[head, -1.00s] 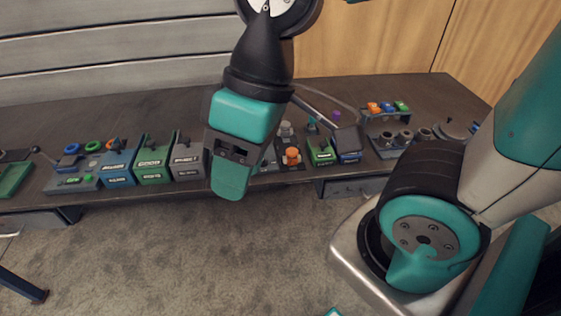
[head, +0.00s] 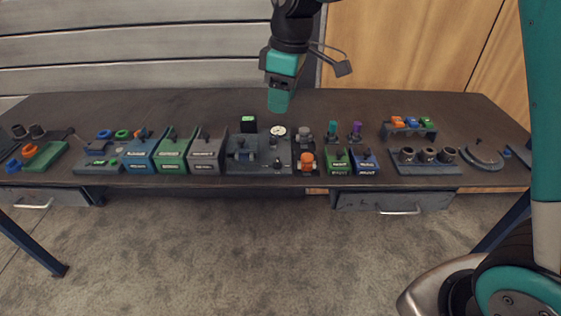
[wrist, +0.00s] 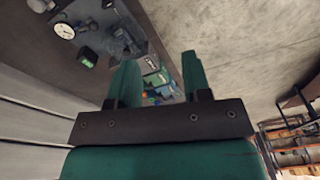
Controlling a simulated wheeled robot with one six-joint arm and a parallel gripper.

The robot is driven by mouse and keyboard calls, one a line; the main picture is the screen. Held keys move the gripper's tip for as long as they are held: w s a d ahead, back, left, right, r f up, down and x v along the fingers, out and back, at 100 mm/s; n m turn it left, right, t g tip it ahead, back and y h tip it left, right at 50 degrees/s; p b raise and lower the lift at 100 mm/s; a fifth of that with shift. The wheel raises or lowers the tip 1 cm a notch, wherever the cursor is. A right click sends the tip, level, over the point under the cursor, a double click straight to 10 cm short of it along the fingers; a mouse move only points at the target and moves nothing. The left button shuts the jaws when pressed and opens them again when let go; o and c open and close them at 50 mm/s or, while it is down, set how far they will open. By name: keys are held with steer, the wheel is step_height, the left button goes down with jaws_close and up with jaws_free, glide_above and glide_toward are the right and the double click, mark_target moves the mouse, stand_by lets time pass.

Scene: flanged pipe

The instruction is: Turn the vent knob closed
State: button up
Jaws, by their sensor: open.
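A grey panel unit (head: 240,167) sits at the middle of the bench, with a round white gauge (head: 278,131), a green-lit display (head: 248,123) and small dark knobs (head: 277,162). I cannot tell which knob is the vent knob. In the wrist view the gauge (wrist: 64,30) and display (wrist: 88,57) show at the upper left, with the dark panel parts (wrist: 122,38) beside them. My gripper (head: 279,99) hangs above and behind the panel, clear of it. In the wrist view my gripper (wrist: 160,77) has its two teal fingers apart with nothing between them.
Blue (head: 142,154), green (head: 173,153) and grey (head: 206,156) boxes stand left of the panel. An orange-topped fitting (head: 306,161) and small green and blue boxes (head: 365,161) stand right. Dark cups (head: 427,156) are farther right. The bench's back strip (head: 180,107) is clear.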

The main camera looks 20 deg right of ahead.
mark_target(277, 159)
steer(key=w+d+f+n+h, duration=0.1)
steer(key=w+d+f+n, duration=0.2)
steer(key=w+f, duration=0.85)
steer(key=f+p, duration=0.1)
steer(key=f, duration=0.4)
steer(key=w+f+p, duration=0.1)
steer(key=f, duration=0.4)
steer(key=f+p, duration=0.1)
steer(key=f, duration=0.5)
steer(key=shift+w, duration=0.4)
steer(key=c, duration=0.7)
